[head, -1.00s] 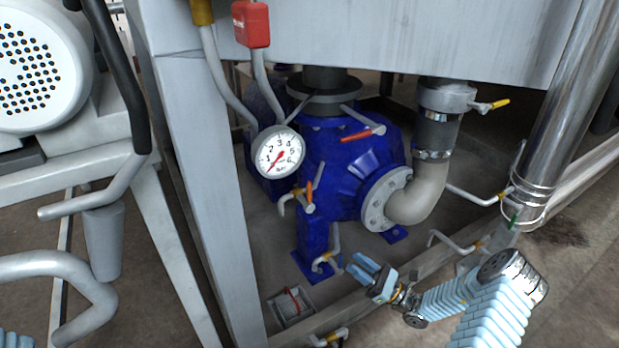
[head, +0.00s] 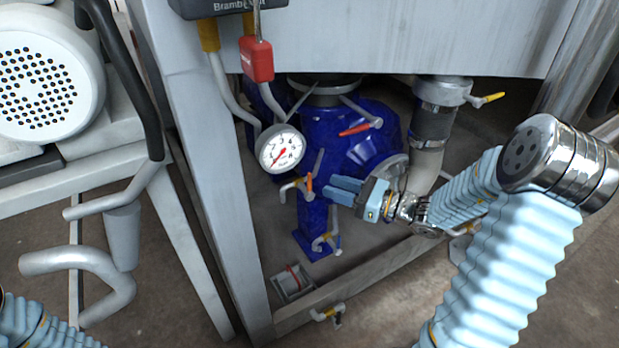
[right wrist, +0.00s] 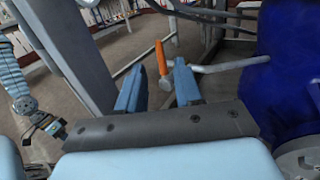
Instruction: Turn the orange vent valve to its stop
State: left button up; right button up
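The orange vent valve handle (head: 309,182) sits on a small pipe stub on the blue pump body (head: 350,140), just below the gauge. My right gripper (head: 331,186) is to the right of the handle with its fingers towards it. In the right wrist view, the two fingers stand apart and empty, and the handle (right wrist: 161,58) shows upright beyond the gap between their tips, apart from them. My left arm is at the lower left of the head view, its gripper outside that picture. The left gripper (right wrist: 52,128) shows small at the left of the right wrist view.
A white dial gauge (head: 280,149) hangs just above the handle. A red-handled valve (head: 355,129) and a yellow-handled valve (head: 488,98) are higher up. A grey frame leg (head: 213,190) stands to the left.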

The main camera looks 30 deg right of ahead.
aim_at(309, 179)
jog(key=x, duration=0.7)
jog(key=shift+w+a, duration=0.15)
jog(key=shift+w, duration=0.05)
grip_shut()
